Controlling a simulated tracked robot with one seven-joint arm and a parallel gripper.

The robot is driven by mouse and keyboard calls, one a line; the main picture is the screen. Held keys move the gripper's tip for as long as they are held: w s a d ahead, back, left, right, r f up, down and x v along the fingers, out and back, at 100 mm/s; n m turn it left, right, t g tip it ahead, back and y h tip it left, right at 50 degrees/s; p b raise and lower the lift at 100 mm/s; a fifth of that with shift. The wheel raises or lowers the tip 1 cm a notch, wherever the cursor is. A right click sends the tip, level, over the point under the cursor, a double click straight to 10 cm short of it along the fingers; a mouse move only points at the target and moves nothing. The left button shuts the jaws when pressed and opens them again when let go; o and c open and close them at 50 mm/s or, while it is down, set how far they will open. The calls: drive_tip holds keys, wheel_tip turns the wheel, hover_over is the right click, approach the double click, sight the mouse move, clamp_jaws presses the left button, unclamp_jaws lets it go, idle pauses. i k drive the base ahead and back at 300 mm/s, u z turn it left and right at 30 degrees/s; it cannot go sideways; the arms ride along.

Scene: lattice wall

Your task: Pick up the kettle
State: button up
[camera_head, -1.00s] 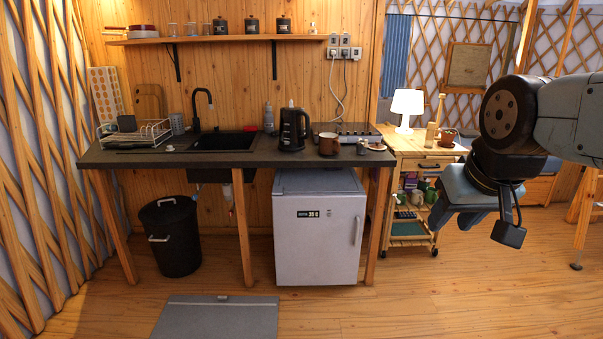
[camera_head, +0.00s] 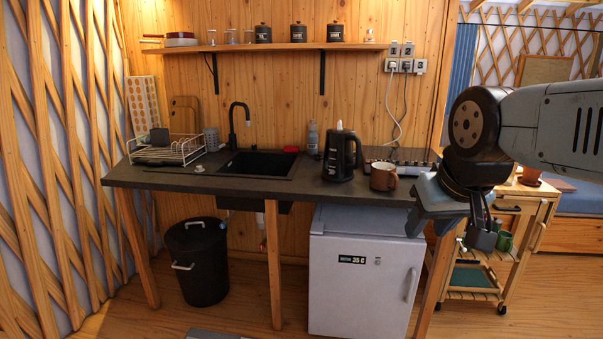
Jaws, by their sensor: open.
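The black kettle (camera_head: 339,155) stands upright on the dark countertop (camera_head: 240,186), between the sink and the stove. Its handle is on its right side. My gripper (camera_head: 447,222) hangs at the right, in front of the counter's right end, well to the right of the kettle and apart from it. It is open and empty, with its jaws partly seen from the side.
A clear bottle (camera_head: 312,138) is left of the kettle, beside the sink (camera_head: 258,164). A shelf (camera_head: 270,47) hangs above. A white fridge (camera_head: 364,272) stands under the counter.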

sight(338, 151)
drive_tip(key=u, duration=0.3)
drive_tip(key=i, duration=1.4)
drive_tip(key=u, duration=0.35)
